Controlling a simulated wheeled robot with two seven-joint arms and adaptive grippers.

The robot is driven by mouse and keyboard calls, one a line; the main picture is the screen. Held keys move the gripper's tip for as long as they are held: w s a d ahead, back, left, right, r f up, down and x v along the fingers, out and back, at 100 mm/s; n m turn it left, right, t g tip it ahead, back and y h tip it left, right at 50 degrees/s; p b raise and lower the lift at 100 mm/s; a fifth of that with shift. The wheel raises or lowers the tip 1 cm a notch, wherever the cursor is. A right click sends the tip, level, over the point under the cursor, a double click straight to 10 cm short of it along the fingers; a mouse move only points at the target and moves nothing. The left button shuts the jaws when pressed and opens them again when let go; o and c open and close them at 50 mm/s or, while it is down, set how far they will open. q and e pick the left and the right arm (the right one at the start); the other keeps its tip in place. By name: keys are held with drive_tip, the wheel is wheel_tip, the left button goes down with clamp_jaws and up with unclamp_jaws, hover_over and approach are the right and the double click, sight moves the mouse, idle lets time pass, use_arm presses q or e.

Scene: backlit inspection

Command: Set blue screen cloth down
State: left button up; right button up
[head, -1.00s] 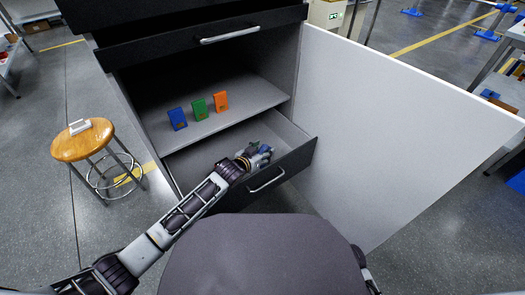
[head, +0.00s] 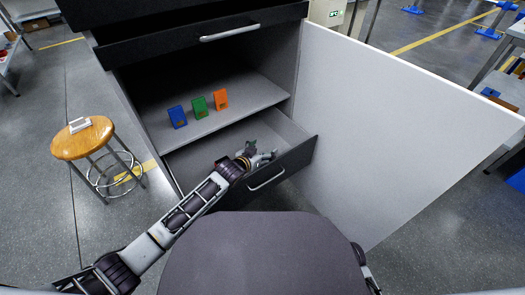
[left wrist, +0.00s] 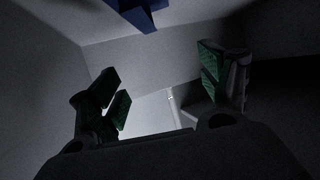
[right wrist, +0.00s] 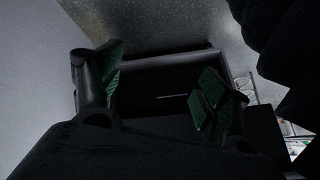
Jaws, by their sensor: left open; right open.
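My left gripper (head: 262,154) reaches into the open lower drawer (head: 290,148) of the dark cabinet. Its fingers are spread and empty, and they also show apart in the left wrist view (left wrist: 168,90). The blue screen cloth (left wrist: 138,14) appears as a dark blue shape at the top edge of the left wrist view, inside the drawer and apart from the fingers. In the head view the cloth is hidden or too small to tell. My right gripper (right wrist: 160,88) is open and empty in the right wrist view.
A blue box (head: 177,117), a green box (head: 200,107) and an orange box (head: 221,99) stand on the shelf (head: 245,105) above the drawer. A white cabinet door (head: 390,125) stands open at right. A wooden stool (head: 80,140) holding a small white item is at left.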

use_arm(q)
drive_tip(key=shift+r, duration=0.1)
drive_tip(key=shift+r, duration=0.45)
drive_tip(key=shift+s+a+r, duration=0.1)
drive_tip(key=shift+s+r, duration=0.05)
drive_tip(key=p+v, duration=0.3)
drive_tip(key=v, duration=0.4)
use_arm(e)
wheel_tip(320, 180, up, 7)
drive_tip(key=d+g+h, duration=0.1)
drive_tip(key=shift+s+d+f+n, duration=0.15)
drive_tip(key=shift+s+d+n, duration=0.15)
drive_tip(key=shift+n, duration=0.1)
idle(0.4)
